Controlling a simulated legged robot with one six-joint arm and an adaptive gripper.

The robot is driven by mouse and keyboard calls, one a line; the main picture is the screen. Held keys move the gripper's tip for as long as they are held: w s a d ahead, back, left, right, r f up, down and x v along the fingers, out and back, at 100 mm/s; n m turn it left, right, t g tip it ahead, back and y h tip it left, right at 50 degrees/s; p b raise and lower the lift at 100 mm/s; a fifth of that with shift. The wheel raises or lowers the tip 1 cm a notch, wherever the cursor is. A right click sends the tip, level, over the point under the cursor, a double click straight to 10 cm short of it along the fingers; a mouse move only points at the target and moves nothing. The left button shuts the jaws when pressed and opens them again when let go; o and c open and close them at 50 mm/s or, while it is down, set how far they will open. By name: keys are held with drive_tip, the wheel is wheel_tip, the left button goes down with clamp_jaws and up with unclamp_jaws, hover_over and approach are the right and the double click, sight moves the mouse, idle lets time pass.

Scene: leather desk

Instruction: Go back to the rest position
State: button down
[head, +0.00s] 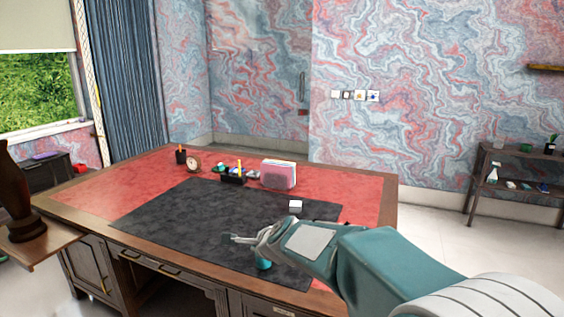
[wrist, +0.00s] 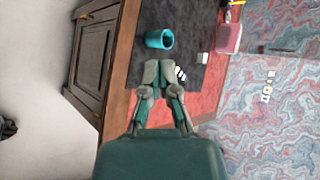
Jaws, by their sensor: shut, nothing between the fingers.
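My gripper (head: 240,238) reaches over the front part of the desk in the head view, with its fingers pointing left. In the wrist view my gripper (wrist: 158,70) is shut, with its fingertips together and nothing between them. A teal cup (head: 263,265) stands on the black mat (head: 170,220) near the desk's front edge, partly hidden by my gripper in the head view. In the wrist view the cup (wrist: 160,39) shows its open rim, beyond the fingertips and apart from them.
A small white block (head: 295,206) lies on the mat. A pink holder (head: 278,175), a pen tray (head: 233,179), a clock (head: 193,164) and a pencil cup (head: 181,156) stand along the back of the red desk top (head: 340,185). The mat's left part is clear.

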drive_tip(key=s+d+r+n+g+h, duration=0.1)
drive_tip(key=s+d+r+n, duration=0.3)
drive_tip(key=s+d+n, duration=0.75)
drive_tip(key=s+d+f+n+g+h, duration=0.1)
drive_tip(key=s+d, duration=0.4)
drive_tip(key=s, duration=0.5)
drive_tip(key=s+d+f+n+g+h, duration=0.1)
drive_tip(key=s+d+f+n+h, duration=0.2)
drive_tip(key=s, duration=0.8)
drive_tip(key=shift+d, duration=1.1)
